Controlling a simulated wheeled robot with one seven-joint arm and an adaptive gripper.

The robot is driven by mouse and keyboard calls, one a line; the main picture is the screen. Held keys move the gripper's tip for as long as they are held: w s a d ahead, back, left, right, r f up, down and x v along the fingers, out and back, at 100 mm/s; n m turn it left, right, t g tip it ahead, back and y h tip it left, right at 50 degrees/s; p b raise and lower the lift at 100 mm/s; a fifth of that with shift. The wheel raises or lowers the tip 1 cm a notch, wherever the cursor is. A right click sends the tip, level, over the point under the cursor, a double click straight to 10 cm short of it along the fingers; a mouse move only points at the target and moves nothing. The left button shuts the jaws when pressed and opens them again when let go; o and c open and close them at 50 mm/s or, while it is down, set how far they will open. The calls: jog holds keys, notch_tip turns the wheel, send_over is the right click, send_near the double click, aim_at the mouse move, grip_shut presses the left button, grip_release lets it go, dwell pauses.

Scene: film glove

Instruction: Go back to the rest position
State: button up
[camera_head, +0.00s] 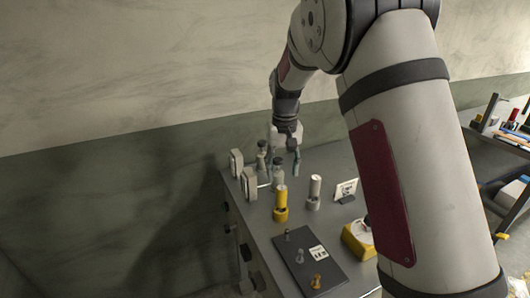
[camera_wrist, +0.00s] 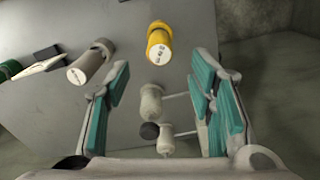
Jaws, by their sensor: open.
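My gripper (camera_head: 281,165) hangs over the far end of the grey table (camera_head: 328,158), with its fingers down. In the wrist view, its teal-padded fingers (camera_wrist: 160,78) are wide apart. A pale small bottle (camera_wrist: 151,102) shows between the fingers, and a second one with a dark part (camera_wrist: 165,143) lies nearer the palm. I cannot tell whether either touches a finger. A yellow cylinder in a yellow holder (camera_head: 281,205) and a grey cylinder in a grey holder (camera_head: 314,193) stand in front of the gripper, clear of it.
Two pale upright pieces (camera_head: 248,183) stand at the table's left edge. A white card on a dark stand (camera_head: 346,189), a dark board (camera_head: 306,262) with small knobs and a yellow box (camera_head: 357,240) are nearer. A wall is behind; a loaded shelf (camera_head: 500,150) is right.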

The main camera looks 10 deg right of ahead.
jog(key=s+r+t, duration=0.2)
jog(key=s+r, duration=1.2)
jog(key=s, duration=0.1)
jog(key=s+t, duration=0.3)
jog(key=s, duration=1.5)
jog(key=shift+r+n, duration=0.25)
jog(key=shift+n, duration=0.15)
